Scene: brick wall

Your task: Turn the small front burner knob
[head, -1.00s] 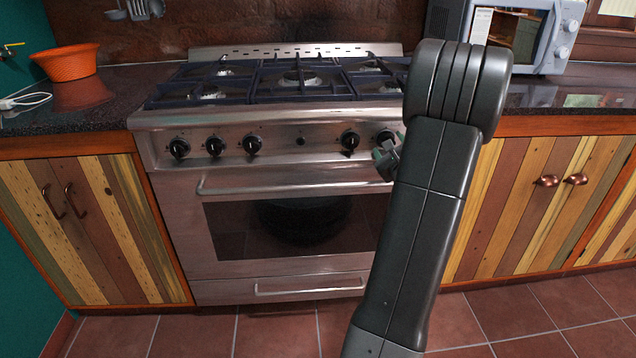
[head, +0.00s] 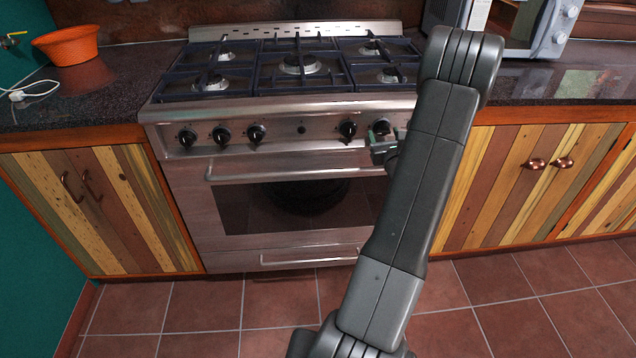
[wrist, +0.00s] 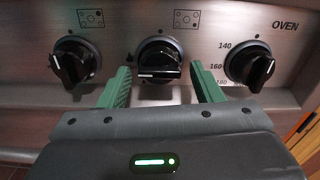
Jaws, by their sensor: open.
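In the wrist view, three black knobs sit on the steel stove panel. The middle knob (wrist: 158,62) has its grip bar roughly horizontal and a small burner diagram above it. The left knob (wrist: 72,62) also has a burner diagram, and its bar is tilted. My gripper (wrist: 160,75) is open, with one green finger on each side of the middle knob's lower part; contact cannot be told.
The oven knob (wrist: 250,66) is close to the right finger. The oven door handle (head: 285,172) runs below the panel, and burner grates (head: 300,70) lie above. A microwave (head: 530,25) stands at the right and an orange bowl (head: 68,46) at the left.

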